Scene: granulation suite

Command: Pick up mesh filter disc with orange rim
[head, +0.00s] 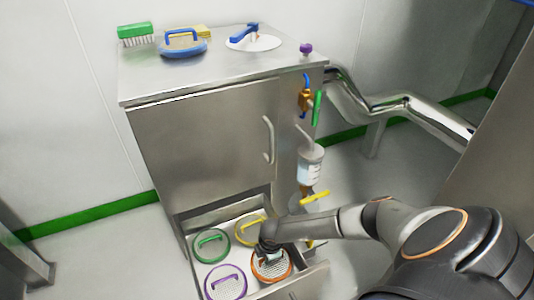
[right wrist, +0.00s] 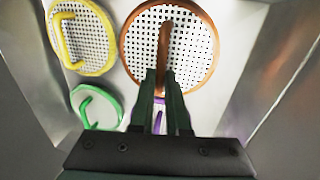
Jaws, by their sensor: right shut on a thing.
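The mesh filter disc with orange rim (head: 286,277) lies in the open drawer at the lower right, with a white perforated face and an orange handle. My right gripper (head: 268,253) reaches down over it, and the wrist covers part of the disc in the head view. In the right wrist view the orange-rimmed disc (right wrist: 192,48) is at the top. My right gripper's fingers (right wrist: 160,85) are shut on its handle (right wrist: 165,55). Whether the disc is clear of the drawer floor cannot be told. My left gripper is not in view.
The drawer (head: 187,222) also holds green (head: 197,254), yellow (head: 237,236) and purple (head: 212,294) rimmed discs close by. Drawer walls stand near the gripper. The steel cabinet (head: 200,140) rises behind, with a bottle (head: 311,168) and valve (head: 307,100) on its right side.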

